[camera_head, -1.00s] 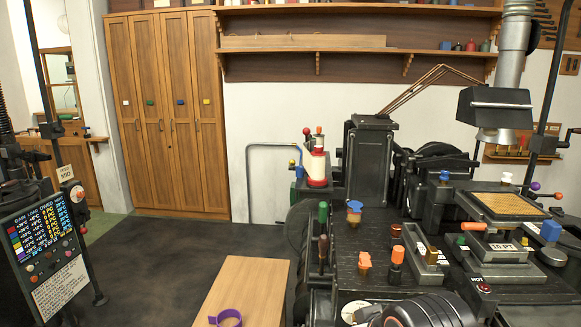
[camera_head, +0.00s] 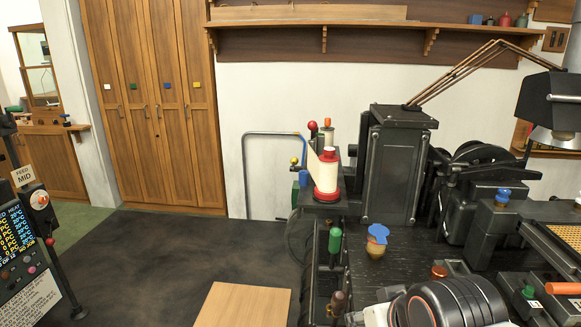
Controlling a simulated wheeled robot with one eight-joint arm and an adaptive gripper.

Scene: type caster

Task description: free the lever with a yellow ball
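A small yellow ball (camera_head: 294,161) shows at the left end of the black machine, on a lever whose shaft is hardly visible. It is beside the grey bent pipe (camera_head: 245,165) and just above a small blue part (camera_head: 303,178). What holds the lever is too small to tell. A red ball (camera_head: 312,126) on another lever stands a little higher to the right, by a white and red canister (camera_head: 326,175). My gripper is not in view; a rounded black part at the bottom right seems to be my arm.
The black machine bench (camera_head: 400,262) fills the right, with a green-handled tool (camera_head: 335,241) and a blue-topped knob (camera_head: 377,235). A wooden tabletop (camera_head: 243,305) is at the bottom centre. Dark floor (camera_head: 180,255) is clear to the left. A display stand (camera_head: 25,255) stands at far left.

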